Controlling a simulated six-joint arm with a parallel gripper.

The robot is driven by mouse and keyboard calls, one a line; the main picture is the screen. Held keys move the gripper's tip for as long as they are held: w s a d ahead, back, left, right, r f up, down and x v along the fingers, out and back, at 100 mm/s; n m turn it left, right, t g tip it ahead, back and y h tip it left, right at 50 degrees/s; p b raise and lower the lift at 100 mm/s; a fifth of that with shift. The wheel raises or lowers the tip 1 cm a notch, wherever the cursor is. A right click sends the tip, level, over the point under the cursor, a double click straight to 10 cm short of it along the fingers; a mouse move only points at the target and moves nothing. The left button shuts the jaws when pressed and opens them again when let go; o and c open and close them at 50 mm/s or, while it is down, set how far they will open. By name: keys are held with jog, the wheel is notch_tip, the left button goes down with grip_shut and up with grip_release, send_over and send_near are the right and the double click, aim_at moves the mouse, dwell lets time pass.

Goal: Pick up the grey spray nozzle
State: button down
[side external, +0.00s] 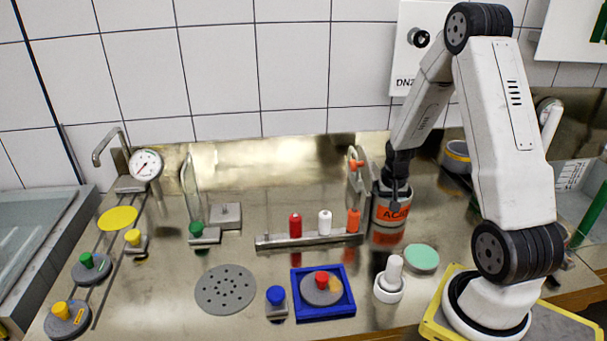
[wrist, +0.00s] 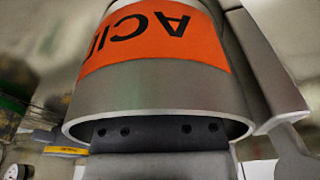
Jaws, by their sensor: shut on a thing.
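My gripper (side external: 396,191) points down at the mouth of a grey can (side external: 379,220) with an orange ACID label. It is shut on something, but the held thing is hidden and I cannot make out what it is. In the wrist view the can (wrist: 160,97) fills the middle with its label upside down. The dark gripper body (wrist: 155,133) crosses its rim, and the fingertips are hidden. I cannot pick out a grey spray nozzle for certain in either view.
A metal rack (side external: 310,239) with red, white and orange bottles stands left of the can. A blue tray (side external: 323,312) with a red-knobbed disc, a white knobbed piece (side external: 388,291) and a green disc (side external: 421,258) lie in front. A tiled wall is behind.

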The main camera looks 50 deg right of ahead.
jog(key=shift+r, duration=5)
